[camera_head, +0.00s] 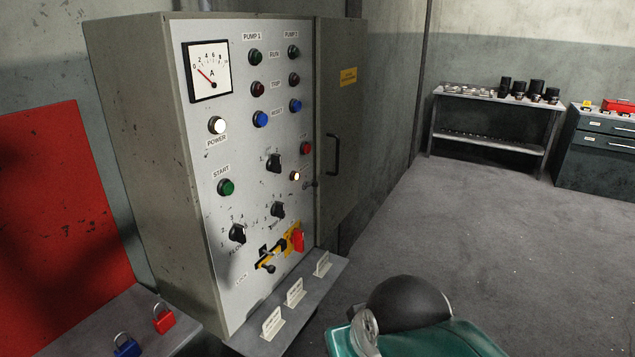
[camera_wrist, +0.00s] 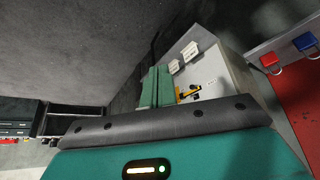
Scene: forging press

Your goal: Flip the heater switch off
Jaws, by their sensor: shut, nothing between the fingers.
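The grey control cabinet (camera_head: 145,150) carries a light panel with lamps, buttons and switches. Which control is the heater switch cannot be read with certainty. Black rotary knobs sit at the upper right (camera_head: 274,163), lower right (camera_head: 278,210) and lower left (camera_head: 237,233). A black lever on a yellow plate (camera_head: 270,255) and a red handle (camera_head: 298,240) are near the panel's bottom. My gripper (camera_wrist: 157,72) shows in the wrist view, its green fingers together and empty, in front of part of the cabinet.
White placards (camera_head: 295,291) stand on the ledge below the panel. Red (camera_head: 163,319) and blue (camera_head: 127,346) padlocks are at lower left by a red board (camera_head: 55,210). The cabinet's side door (camera_head: 340,120) has a handle. A shelf (camera_head: 490,97) stands far off; the floor between is clear.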

